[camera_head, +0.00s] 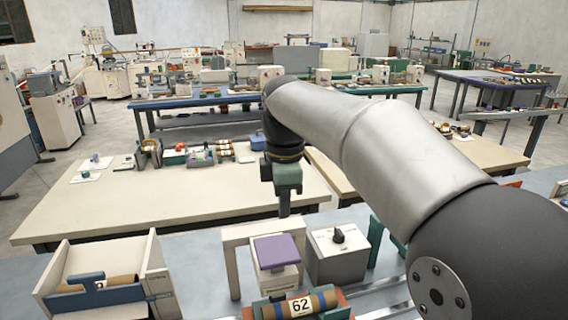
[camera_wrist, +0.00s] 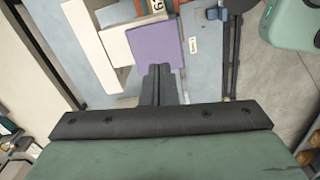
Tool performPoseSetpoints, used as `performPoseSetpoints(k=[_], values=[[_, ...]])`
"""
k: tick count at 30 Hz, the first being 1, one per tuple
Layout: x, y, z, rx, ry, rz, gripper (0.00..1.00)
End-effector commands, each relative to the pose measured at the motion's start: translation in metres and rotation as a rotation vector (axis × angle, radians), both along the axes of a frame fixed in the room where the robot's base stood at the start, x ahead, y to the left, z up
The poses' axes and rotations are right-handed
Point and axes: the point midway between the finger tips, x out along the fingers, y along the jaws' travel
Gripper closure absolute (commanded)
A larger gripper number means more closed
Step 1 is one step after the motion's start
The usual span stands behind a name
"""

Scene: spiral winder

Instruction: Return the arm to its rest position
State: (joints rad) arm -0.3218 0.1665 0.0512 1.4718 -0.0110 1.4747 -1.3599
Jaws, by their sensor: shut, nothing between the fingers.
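My gripper (camera_head: 284,208) has a green body and dark fingers. It points down, above and behind the cream frame with a purple-topped block (camera_head: 276,251). In the wrist view the fingers of my gripper (camera_wrist: 161,72) are together and empty, overlapping the edge of the purple top (camera_wrist: 156,44) in the picture. The picture does not settle whether they touch it. My silver arm stretches from the lower right across the head view to the gripper.
A brown tube marked 62 (camera_head: 300,304) lies in a red holder at the front. A grey box with a black knob (camera_head: 337,254) stands right of the purple-topped block. A cream tray (camera_head: 150,262) stands at left. A wide cream table (camera_head: 130,205) lies behind, with small parts along its back.

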Motion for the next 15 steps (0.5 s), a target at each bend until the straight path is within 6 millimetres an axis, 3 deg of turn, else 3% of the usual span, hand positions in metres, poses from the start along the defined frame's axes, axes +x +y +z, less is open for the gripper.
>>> performPoseSetpoints(k=[5,9,15], values=[[-0.049,-0.066,-0.041,0.01,-0.009,-0.492,1.0],[-0.11,-0.116,-0.09,0.031,-0.019,-0.978,1.0],[-0.187,-0.156,-0.155,0.062,-0.023,-1.511,1.0]])
